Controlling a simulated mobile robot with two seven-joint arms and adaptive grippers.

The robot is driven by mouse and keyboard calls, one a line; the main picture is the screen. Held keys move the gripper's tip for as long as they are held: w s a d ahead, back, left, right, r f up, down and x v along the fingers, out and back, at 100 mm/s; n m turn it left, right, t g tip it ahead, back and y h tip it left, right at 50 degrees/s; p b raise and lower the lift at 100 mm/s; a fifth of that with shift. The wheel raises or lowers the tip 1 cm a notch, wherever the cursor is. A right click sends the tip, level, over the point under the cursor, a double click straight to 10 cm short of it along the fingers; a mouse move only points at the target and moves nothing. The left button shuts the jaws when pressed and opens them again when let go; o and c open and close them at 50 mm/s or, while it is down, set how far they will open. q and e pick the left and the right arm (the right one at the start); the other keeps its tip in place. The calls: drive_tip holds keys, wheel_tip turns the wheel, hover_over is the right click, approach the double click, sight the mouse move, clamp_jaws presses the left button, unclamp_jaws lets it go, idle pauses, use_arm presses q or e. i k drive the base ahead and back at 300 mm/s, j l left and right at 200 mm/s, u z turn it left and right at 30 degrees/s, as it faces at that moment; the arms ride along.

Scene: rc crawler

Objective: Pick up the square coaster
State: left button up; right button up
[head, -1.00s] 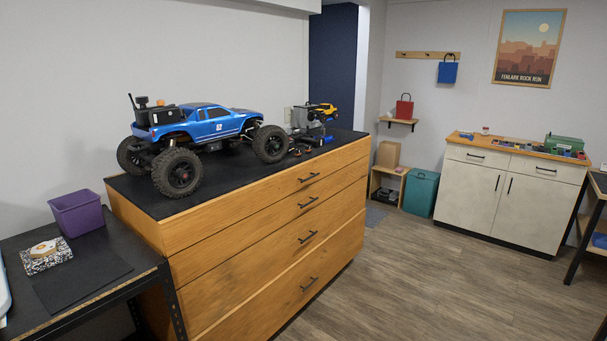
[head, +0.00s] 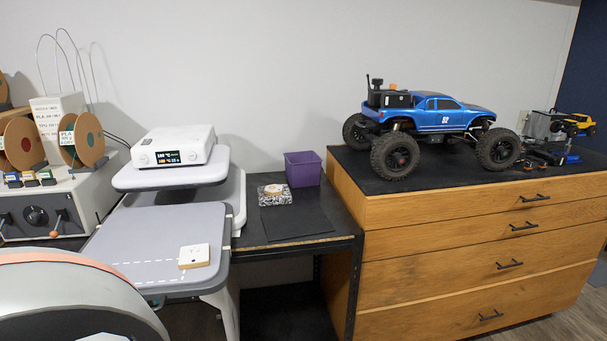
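Two square things could be the coaster. A flat, speckled black-and-white square (head: 286,201) lies on the dark table, with a small, light piece with an orange-brown pattern (head: 274,189) on top of it. A small white square block (head: 194,255) with a light wooden edge lies on the grey dashed-line board at lower left. I cannot tell for certain which is the square coaster. Neither of my grippers is in view.
A purple bin (head: 303,169) stands behind the speckled square, and a dark mat (head: 297,223) lies in front. A white device with a display (head: 173,147) sits above the grey board (head: 140,232). A wooden drawer cabinet (head: 450,211) bears a blue truck (head: 435,116).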

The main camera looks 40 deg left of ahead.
sight(192, 257)
drive_tip(key=u, duration=1.55)
